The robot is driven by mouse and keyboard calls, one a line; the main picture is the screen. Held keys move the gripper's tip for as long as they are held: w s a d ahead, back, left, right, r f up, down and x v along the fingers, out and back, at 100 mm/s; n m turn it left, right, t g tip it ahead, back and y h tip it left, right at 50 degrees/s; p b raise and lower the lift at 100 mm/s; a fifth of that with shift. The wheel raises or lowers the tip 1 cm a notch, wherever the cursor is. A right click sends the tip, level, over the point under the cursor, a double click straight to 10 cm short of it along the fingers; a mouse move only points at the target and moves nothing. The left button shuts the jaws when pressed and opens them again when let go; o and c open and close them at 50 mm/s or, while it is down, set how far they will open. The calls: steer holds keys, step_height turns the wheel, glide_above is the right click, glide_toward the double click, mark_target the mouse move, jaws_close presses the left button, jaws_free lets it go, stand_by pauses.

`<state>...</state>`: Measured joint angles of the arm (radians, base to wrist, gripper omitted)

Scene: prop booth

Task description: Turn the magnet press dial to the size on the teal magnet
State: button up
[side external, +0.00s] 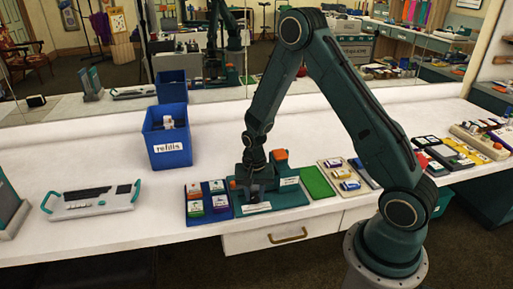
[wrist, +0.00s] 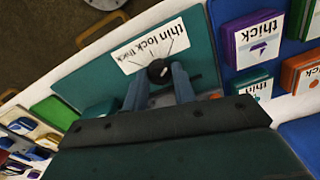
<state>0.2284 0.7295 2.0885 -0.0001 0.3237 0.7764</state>
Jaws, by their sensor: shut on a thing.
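The magnet press (side external: 276,195) is a teal base on the white counter. Its small black dial (wrist: 158,70) sits beside a white label (wrist: 155,44) marked thin, lock and thick, with lines fanning toward the words. My gripper (wrist: 157,84) is shut on the dial, one finger on each side; in the side view (side external: 254,190) it is low over the press and hides the dial. Which line the dial points to is too small to tell. The teal magnet (wrist: 253,88) lies beside the press, its label apparently reading thick and partly hidden by my gripper.
A blue tray (side external: 207,223) left of the press holds several magnets, including a purple one (wrist: 258,42) and an orange one (wrist: 300,80). A blue refills bin (side external: 170,152) stands behind. A green mat (side external: 316,183) lies right of the press. The counter at left is partly clear.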

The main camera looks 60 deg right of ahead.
mark_target(254, 196)
steer(key=shift+m, duration=0.3)
steer(key=o, duration=1)
steer(key=shift+r, duration=0.15)
step_height(254, 196, up, 14)
steer(key=shift+f, duration=0.25)
steer(key=shift+r, duration=0.1)
stand_by(0.4)
